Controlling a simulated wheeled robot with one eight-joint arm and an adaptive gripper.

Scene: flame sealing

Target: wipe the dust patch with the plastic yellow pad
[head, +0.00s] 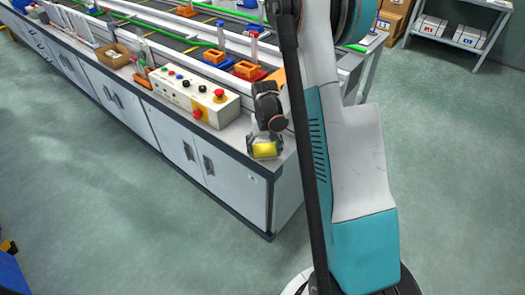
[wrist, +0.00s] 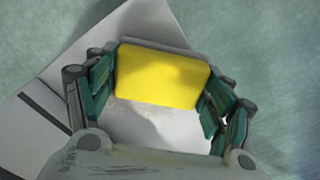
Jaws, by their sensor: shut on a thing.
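The plastic yellow pad (head: 264,151) is held in my gripper (head: 265,146) at the near right end of the long bench. In the wrist view the pad (wrist: 162,76) spans the gap between the two green-lined fingers (wrist: 160,90), which are shut on its ends. A faint speckled dust patch (wrist: 145,107) shows on the pale worktop just below the pad in the wrist view; the pad may hide part of it. I cannot tell whether the pad touches the surface.
A control box (head: 188,92) with several coloured buttons stands on the bench, left of my gripper. A cardboard box (head: 112,55) sits farther left. The bench top (head: 236,130) ends close by my gripper, with open floor (head: 150,225) beyond.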

